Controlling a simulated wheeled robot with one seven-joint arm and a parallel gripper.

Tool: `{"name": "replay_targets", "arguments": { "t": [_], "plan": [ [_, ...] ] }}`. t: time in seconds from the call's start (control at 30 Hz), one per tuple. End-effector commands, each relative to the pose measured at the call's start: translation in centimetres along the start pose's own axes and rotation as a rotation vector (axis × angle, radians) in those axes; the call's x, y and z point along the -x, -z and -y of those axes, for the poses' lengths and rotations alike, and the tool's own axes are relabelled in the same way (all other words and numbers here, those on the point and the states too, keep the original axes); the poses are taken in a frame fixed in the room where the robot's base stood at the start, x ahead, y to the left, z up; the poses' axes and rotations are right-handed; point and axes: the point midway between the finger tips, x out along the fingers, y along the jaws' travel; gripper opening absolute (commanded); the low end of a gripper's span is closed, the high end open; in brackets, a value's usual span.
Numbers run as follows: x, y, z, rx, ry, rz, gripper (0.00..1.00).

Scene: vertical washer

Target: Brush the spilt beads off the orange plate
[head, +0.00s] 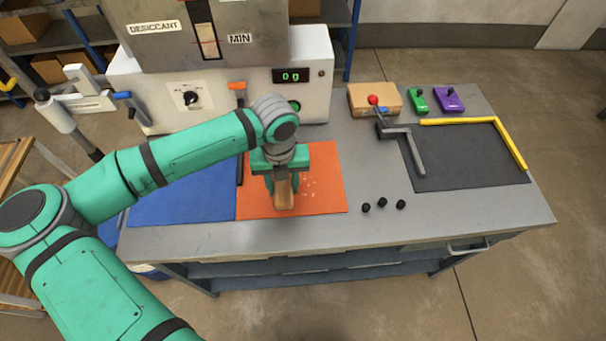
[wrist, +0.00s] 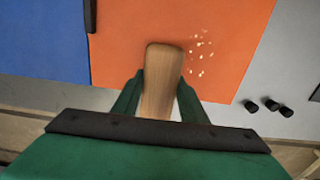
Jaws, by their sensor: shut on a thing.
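The orange plate (head: 328,177) lies flat on the grey bench, and it fills the middle of the wrist view (wrist: 130,30). The spilt beads (head: 309,188) are small pale dots on it, in a loose patch just right of my gripper; they show more clearly in the wrist view (wrist: 200,57). My gripper (head: 284,178) is over the plate, pointing down, shut on a brush with a wooden back (head: 284,197). In the wrist view the brush back (wrist: 161,85) stands between my fingers (wrist: 160,98). Its bristles are hidden, so I cannot tell whether it touches the plate.
A blue plate (head: 190,195) adjoins on the left. Several black knobs (head: 383,204) sit right of the orange plate. A dark mat (head: 465,158) with a yellow bar (head: 458,121) and a crank lies farther right. The dispenser with its display (head: 291,76) stands behind.

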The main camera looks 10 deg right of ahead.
Motion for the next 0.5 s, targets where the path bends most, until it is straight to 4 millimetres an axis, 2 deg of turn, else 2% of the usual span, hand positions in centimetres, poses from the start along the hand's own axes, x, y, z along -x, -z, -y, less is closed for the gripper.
{"name": "replay_targets", "arguments": {
  "t": [0.5],
  "plan": [
    [4.4, 0.0, 0.8, -0.016, -0.001, 0.002, 0.14]
  ]
}}
